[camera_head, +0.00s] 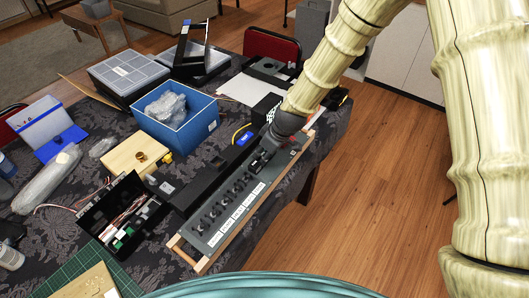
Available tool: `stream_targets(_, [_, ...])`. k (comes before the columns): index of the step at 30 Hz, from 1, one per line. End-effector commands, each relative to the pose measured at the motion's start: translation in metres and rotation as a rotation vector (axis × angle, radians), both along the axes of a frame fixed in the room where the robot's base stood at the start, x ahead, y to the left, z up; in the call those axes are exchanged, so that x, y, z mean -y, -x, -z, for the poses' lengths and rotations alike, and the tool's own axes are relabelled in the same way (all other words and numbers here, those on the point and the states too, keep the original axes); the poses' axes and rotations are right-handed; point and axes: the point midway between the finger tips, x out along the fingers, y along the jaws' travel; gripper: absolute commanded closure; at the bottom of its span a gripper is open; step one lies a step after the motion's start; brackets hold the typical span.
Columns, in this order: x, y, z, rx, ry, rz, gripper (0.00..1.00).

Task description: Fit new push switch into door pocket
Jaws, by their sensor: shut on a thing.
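My gripper (265,151) is at the end of my pale ribbed arm, low over the far part of a long dark switch panel (212,240). It is shut on a small dark thing that I take for the push switch; the fingers and panel blend with it, so its outline is unclear. I cannot tell whether it touches the panel. A row of black switches (228,197) with white labels (242,208) runs along the panel towards the near end. The panel has a light wooden edge (188,256). I cannot make out the door pocket; my gripper and arm cover part of that area.
A blue box (180,130) with a clear bag stands left of the panel. A black case (124,216) with wires lies nearer. A wooden block (135,157), grey organiser boxes (127,71) and white paper (248,90) crowd the table. The floor at right is clear.

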Motion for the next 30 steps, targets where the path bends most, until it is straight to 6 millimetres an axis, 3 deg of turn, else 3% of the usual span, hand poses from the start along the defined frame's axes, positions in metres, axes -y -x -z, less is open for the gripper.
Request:
stream_targets(2, [0.000,0.000,0.002,0.000,0.000,0.000,0.98])
stream_targets(3, [0.000,0.000,0.002,0.000,0.000,0.000,0.68])
stream_targets(7, [0.000,0.000,0.002,0.000,0.000,0.000,0.45])
stream_targets(23, [0.001,0.001,0.001,-0.002,0.001,0.001,0.45])
stream_targets(30, [0.008,0.005,-0.020,0.001,0.001,0.000,0.45])
